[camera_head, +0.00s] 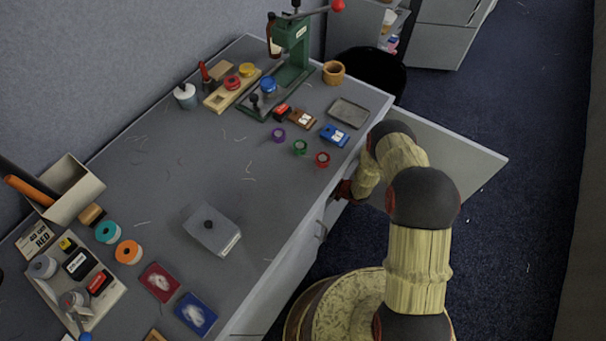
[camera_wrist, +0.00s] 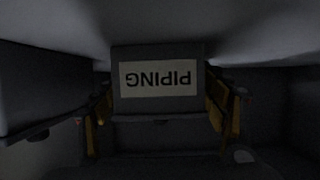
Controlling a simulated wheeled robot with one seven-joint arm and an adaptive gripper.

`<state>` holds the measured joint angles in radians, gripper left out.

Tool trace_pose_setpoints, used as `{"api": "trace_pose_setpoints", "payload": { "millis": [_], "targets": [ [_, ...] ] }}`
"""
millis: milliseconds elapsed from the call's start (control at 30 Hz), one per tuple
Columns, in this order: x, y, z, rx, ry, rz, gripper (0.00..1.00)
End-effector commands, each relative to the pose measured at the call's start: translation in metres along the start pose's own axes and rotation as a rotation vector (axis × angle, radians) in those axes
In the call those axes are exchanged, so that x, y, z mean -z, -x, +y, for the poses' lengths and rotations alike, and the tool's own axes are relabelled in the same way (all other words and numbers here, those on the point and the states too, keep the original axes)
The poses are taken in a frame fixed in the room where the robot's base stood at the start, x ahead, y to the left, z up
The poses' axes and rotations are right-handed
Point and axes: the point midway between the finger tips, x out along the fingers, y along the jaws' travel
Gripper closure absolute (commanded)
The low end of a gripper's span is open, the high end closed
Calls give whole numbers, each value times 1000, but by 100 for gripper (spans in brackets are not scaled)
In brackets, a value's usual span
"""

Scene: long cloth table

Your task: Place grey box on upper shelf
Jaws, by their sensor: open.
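A dark grey box (camera_wrist: 158,53) with a pale label reading PIPING, upside down in the picture, is in the wrist view. My gripper (camera_wrist: 161,112) is open, with one yellowish finger on each side of the box; I cannot tell if they touch it. In the head view my gripper (camera_head: 345,190) is partly hidden, low at the table's front side by the open cabinet door. The box and the cabinet inside are hidden there. I cannot tell which surface is the upper shelf.
A second dark box (camera_wrist: 45,90) stands close at left in the wrist view. The open door (camera_head: 455,150) juts out beside my arm. The table (camera_head: 180,140) above carries a green press (camera_head: 291,50), small tins and a grey lidded case (camera_head: 212,231).

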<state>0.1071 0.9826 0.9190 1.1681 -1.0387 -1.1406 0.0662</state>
Motion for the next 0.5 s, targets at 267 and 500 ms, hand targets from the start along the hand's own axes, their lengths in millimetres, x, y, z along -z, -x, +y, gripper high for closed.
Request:
{"api": "trace_pose_setpoints", "payload": {
  "millis": [267, 500],
  "targets": [
    [0, 0, 0, 0, 0, 0, 25],
    [3, 19, 1, -3, -3, -2, 25]
  ]
}}
